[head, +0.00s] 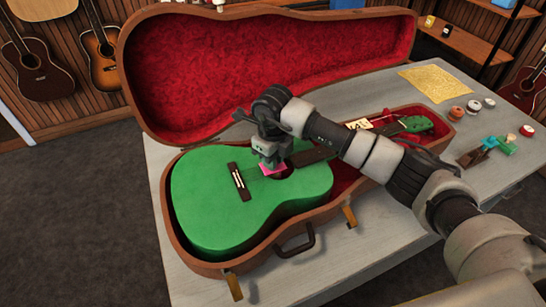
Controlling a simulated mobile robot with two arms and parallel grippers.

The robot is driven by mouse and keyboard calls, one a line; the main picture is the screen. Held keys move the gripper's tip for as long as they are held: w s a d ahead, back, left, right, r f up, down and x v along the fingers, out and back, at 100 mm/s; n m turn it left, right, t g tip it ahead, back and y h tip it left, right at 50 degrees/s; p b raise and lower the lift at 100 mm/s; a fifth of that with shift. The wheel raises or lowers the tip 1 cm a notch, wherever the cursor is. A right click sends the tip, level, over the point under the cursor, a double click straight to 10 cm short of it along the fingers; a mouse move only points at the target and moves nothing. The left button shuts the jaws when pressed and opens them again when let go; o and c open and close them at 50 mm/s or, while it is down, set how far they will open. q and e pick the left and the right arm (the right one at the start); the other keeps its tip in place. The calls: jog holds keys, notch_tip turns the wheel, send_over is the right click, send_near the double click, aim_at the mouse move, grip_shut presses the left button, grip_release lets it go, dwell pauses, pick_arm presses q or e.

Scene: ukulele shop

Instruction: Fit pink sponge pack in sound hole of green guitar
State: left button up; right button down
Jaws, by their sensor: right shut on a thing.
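The green guitar (210,200) lies face up in an open brown case with red lining. Its sound hole (286,174) shows as a dark patch, partly hidden by the gripper and the pink piece. My right gripper (271,163) points down over the sound hole and is shut on the pink sponge pack (273,170). The pack is at the sound hole's left part; I cannot tell whether it is inside the hole or just above it. My right forearm hides part of the neck. My left gripper is not in the view.
The case lid (270,60) stands open behind the guitar. The case lies on a grey table (370,240). A yellow cloth (437,82), small round tins (458,115) and a teal tool (489,143) are at the table's right. Guitars hang on the left wall.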

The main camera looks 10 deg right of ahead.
jog(key=shift+c, duration=2.3)
grip_release()
jog(key=shift+r+p, duration=1.7)
jog(key=shift+r, duration=1.35)
